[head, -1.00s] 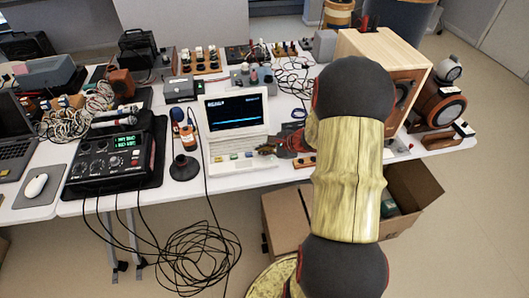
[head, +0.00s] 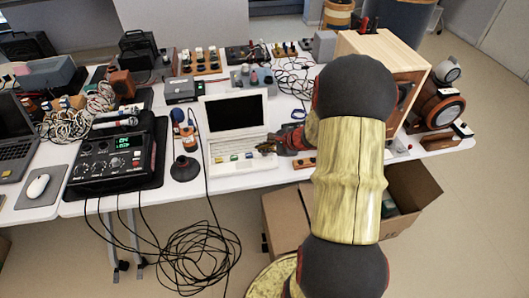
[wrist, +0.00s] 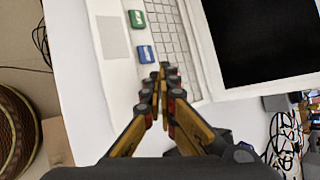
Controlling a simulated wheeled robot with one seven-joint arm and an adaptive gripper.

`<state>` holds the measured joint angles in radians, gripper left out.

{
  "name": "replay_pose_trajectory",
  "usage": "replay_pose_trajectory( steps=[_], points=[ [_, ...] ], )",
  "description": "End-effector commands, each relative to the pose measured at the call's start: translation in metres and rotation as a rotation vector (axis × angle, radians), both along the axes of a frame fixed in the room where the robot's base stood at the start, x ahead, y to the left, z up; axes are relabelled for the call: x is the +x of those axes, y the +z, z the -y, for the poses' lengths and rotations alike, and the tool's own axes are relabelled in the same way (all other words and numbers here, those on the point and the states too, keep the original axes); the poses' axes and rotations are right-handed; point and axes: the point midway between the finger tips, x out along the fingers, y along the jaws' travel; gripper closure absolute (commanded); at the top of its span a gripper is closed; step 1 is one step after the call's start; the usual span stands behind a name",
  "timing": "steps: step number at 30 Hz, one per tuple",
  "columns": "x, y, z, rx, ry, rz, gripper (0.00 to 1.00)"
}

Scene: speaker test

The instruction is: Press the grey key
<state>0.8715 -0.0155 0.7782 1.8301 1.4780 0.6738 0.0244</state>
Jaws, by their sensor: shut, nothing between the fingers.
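A white laptop (head: 238,165) stands open on the table, its screen (head: 234,112) black. Small coloured keys sit along its front, among them a green key (wrist: 137,19) and a blue key (wrist: 146,54). I cannot make out a grey key; the fingertips cover the spot beside the blue key. My gripper (wrist: 164,70) is shut and empty, its tips over the laptop's right front part, beside the blue key. In the head view my gripper (head: 264,149) is at the laptop's right front corner. I cannot tell whether the tips touch the laptop.
A black console (head: 113,160) with a lit readout and a dark stand (head: 184,167) are left of the laptop. A wooden speaker box (head: 385,50) stands to the right, partly behind my arm. Loose cables (head: 292,78) lie behind. An open carton (head: 412,195) is below the table.

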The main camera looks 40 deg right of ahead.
Motion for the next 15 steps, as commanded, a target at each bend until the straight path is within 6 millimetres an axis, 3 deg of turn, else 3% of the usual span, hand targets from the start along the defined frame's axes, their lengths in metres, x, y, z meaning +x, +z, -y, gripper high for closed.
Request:
replay_pose_trajectory(
  steps=[15],
  points=[
    [0.000,0.040,0.000,0.000,-0.001,0.001,1.00]
  ],
)
